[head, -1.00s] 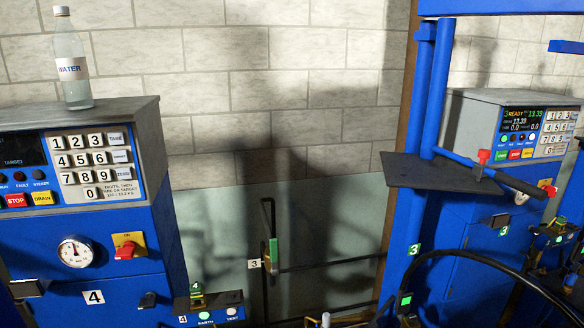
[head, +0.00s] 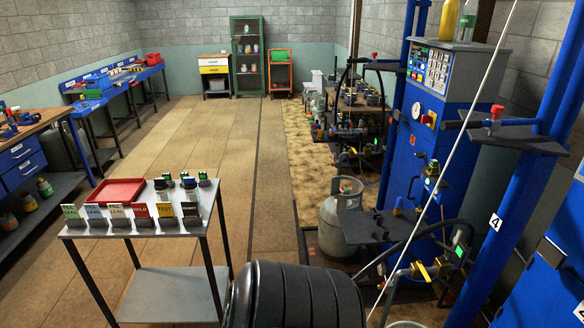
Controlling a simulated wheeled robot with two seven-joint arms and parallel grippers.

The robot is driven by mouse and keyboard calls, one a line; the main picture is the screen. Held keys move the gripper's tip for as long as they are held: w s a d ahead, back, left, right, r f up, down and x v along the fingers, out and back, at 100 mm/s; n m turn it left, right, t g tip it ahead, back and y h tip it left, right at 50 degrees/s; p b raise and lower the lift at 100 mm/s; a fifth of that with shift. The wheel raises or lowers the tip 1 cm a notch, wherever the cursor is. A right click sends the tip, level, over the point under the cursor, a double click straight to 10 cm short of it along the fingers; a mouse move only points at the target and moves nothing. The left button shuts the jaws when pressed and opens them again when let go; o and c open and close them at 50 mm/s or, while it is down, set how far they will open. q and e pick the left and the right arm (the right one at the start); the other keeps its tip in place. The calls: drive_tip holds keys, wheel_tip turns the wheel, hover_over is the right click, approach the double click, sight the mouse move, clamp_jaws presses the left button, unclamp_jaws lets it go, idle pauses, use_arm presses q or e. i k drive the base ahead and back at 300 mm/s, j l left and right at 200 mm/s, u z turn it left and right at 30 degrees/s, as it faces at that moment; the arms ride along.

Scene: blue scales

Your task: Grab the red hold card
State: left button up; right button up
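A small red card (head: 142,215), probably the hold card, stands in a row of cards along the front edge of a grey metal table (head: 140,232) at the left. Its lettering is too small to read surely. Neither of my grippers shows in the head view.
A red tray (head: 112,192) and several small dark-based items lie behind the cards. A black ribbed drum-like shape (head: 295,298) fills the bottom centre, right of the table. A gas cylinder (head: 341,222) stands right of centre. The wooden floor (head: 245,185) behind the table is open.

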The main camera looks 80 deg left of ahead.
sight(141, 210)
drive_tip(key=u, duration=3.85)
drive_tip(key=i+j, duration=0.2)
drive_tip(key=i, duration=0.35)
drive_tip(key=i+j+u, duration=0.15)
drive_tip(key=i, duration=0.35)
